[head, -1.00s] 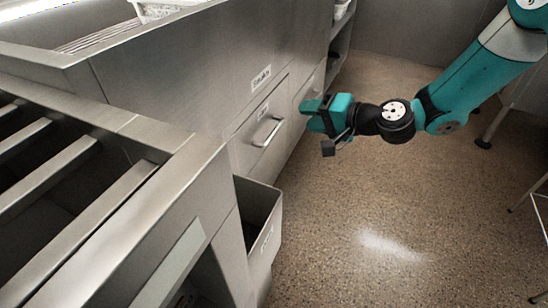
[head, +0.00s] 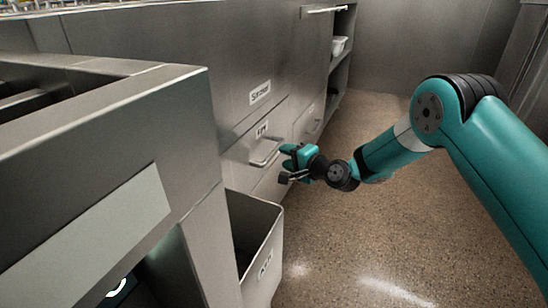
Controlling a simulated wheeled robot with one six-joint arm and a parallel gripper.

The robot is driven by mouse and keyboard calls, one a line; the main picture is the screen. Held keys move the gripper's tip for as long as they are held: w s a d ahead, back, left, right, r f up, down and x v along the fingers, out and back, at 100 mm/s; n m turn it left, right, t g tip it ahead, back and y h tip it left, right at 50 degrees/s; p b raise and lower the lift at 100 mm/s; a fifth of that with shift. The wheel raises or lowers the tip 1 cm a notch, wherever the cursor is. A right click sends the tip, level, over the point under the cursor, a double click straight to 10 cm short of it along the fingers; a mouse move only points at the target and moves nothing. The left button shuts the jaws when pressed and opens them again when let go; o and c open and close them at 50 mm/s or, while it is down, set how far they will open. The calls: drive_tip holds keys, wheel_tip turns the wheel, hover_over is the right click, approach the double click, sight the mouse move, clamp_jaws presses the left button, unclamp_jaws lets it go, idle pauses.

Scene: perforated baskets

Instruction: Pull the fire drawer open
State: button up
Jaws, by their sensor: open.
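A closed steel drawer front (head: 240,157) sits in the cabinet face and has a bar handle (head: 266,154) with a small label (head: 262,130) above it. The label is too small to read surely, so I cannot confirm that it says fire. My gripper (head: 285,164) is open and close to the right of this handle, with its fingers toward it. I cannot tell whether the fingers touch the handle or stand around it.
An open bin-like drawer (head: 262,228) juts out low, left of my gripper. Another labelled panel (head: 260,92) is above, and another drawer front (head: 310,117) is to the right. A steel counter (head: 200,140) fills the left. Speckled floor (head: 400,240) on the right is clear.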

sight(274, 150)
drive_tip(key=b+x, duration=0.1)
drive_tip(key=x, duration=0.5)
drive_tip(key=shift+b, duration=0.4)
clamp_jaws()
